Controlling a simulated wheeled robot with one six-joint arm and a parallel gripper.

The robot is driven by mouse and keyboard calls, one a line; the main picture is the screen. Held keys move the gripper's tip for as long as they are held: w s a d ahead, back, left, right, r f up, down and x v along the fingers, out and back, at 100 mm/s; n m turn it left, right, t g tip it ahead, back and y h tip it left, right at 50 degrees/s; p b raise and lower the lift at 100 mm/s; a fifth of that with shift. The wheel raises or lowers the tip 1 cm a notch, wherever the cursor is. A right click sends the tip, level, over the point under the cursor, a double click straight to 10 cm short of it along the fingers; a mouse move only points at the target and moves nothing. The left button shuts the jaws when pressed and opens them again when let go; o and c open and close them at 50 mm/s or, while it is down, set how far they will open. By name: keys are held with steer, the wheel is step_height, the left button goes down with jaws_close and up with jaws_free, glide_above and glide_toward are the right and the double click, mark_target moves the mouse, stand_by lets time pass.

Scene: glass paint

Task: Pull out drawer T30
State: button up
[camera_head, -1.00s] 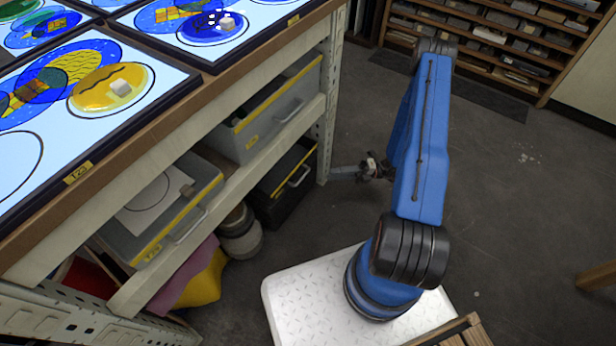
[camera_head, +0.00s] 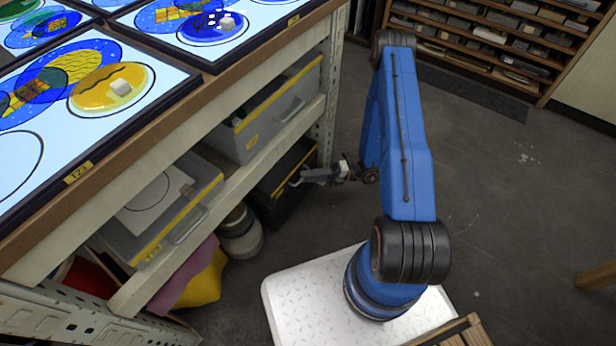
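My gripper (camera_head: 304,178) is at the front of the black drawer (camera_head: 283,193) with a yellow stripe, low under the bench. Its fingertips overlap the drawer's pale handle; I cannot tell whether they touch it or whether they are open or shut. A grey drawer (camera_head: 262,138) sits on the shelf above, with a handle and a small yellow label. Another grey drawer (camera_head: 178,222) is at the left, with a round outline drawing on top. The drawer labels are too small to read surely, so I cannot tell which is T30.
The bench (camera_head: 205,105) carries glowing panels with painted glass. A perforated metal leg (camera_head: 327,125) stands just beside the black drawer. A metal canister (camera_head: 240,232) and yellow and pink cloths lie below. Dark floor (camera_head: 500,210) to the right is clear. Shelves stand at the back.

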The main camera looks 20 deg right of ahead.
jaws_close()
steer(key=shift+s, duration=0.1)
steer(key=s+d, duration=1.4)
steer(key=s, duration=0.5)
steer(key=shift+s+d, duration=0.2)
steer(key=shift+s, duration=0.1)
jaws_free()
